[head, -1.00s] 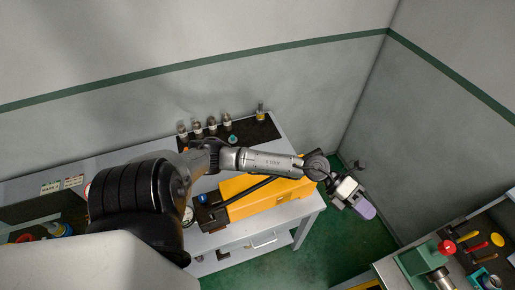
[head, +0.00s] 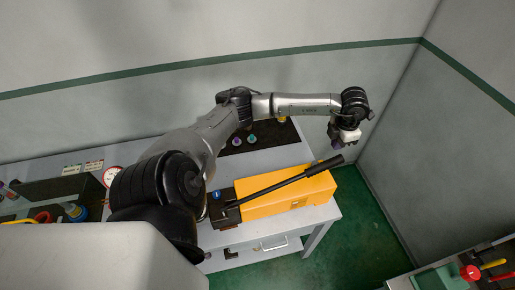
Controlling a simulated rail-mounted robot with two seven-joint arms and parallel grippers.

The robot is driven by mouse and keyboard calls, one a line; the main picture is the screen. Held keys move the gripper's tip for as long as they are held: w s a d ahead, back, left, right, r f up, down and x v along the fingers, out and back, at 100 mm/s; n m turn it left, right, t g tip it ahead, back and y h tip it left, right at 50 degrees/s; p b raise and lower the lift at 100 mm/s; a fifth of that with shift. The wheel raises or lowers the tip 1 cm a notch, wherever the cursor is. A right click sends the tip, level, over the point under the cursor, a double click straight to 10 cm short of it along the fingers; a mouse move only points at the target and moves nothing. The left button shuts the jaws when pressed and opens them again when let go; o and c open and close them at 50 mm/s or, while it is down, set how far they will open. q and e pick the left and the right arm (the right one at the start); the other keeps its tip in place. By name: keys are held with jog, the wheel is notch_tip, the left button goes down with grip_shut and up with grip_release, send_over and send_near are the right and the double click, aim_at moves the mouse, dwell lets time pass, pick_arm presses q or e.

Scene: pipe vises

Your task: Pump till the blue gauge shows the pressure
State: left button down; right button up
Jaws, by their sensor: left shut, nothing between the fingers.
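The pump (head: 290,205) is a long yellow body on the workbench, with a dark block at its left end. Its black lever (head: 285,182) slants up to the right and ends in a thicker grip (head: 328,164). My left gripper (head: 336,147) points down just above and behind the grip end; it is shut and empty, and I cannot tell whether it touches the lever. A small blue round part (head: 217,194) shows at the pump's left end; no reading is legible. A red-rimmed white dial (head: 112,177) stands farther left, partly behind my arm. My right gripper is out of view.
Small coloured fittings (head: 244,140) lie on a dark mat behind the pump, partly under my arm. The walls stand close behind and to the right. Another bench with tools (head: 485,272) is at the lower right, with green floor between.

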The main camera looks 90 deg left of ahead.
aim_at(331, 161)
pick_arm(q)
notch_tip(331, 161, down, 5)
jog(key=b, duration=0.3)
jog(key=shift+f+b, duration=0.4)
jog(key=shift+f, duration=0.5)
jog(key=shift+r, duration=0.1)
jog(key=shift+r, duration=0.1)
